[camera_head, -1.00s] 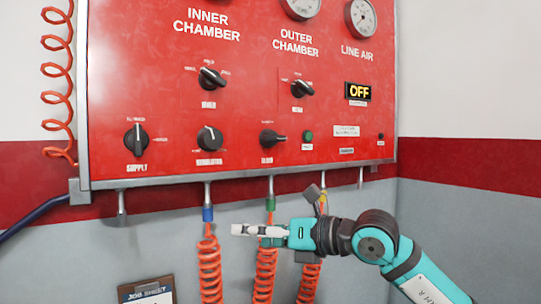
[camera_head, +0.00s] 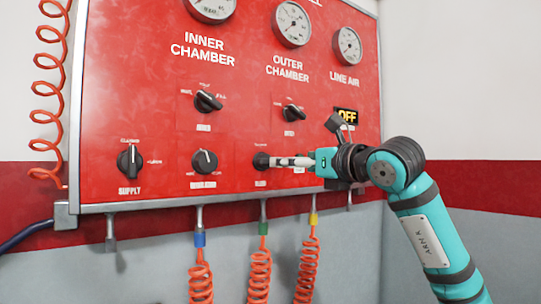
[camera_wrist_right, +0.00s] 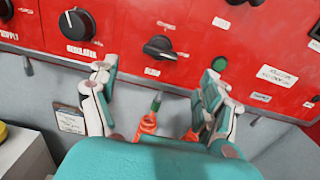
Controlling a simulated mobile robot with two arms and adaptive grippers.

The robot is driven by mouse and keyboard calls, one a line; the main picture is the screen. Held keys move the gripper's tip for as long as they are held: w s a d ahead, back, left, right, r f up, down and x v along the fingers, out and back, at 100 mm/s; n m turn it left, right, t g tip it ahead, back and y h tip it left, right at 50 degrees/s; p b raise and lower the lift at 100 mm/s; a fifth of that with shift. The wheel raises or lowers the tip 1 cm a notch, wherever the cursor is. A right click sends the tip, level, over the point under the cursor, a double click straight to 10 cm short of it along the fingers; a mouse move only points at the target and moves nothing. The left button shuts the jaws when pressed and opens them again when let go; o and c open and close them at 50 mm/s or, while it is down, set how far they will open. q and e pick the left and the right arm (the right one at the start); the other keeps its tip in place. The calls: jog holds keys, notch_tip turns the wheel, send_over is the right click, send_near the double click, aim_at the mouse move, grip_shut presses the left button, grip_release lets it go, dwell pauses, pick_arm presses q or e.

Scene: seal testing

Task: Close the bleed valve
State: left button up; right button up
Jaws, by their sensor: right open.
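The bleed valve (camera_head: 261,161) is a black knob in the lower row of the red panel, right of the regulator knob. In the right wrist view the bleed knob (camera_wrist_right: 159,47) has its handle lying roughly sideways. My right gripper (camera_head: 277,162) is level with the knob in the head view and partly covers its right side. In the right wrist view my right gripper (camera_wrist_right: 158,78) is open and empty, its fingers spread left and right below the knob. I see no contact with the knob. My left gripper is not in view.
The regulator knob (camera_head: 204,162) and supply knob (camera_head: 130,161) are to the left. Two more knobs and gauges are above. A green button (camera_wrist_right: 219,63) lies right of the bleed knob. Orange coiled hoses (camera_head: 259,275) hang below the panel.

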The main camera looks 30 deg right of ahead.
aim_at(266, 162)
jog(key=w+a+p, duration=0.1)
jog(key=w+p, duration=0.2)
jog(key=w, duration=0.6)
jog(key=shift+w+a, duration=0.15)
jog(key=shift+w, duration=0.05)
jog(key=shift+c, duration=0.4)
jog(key=c, duration=1.1)
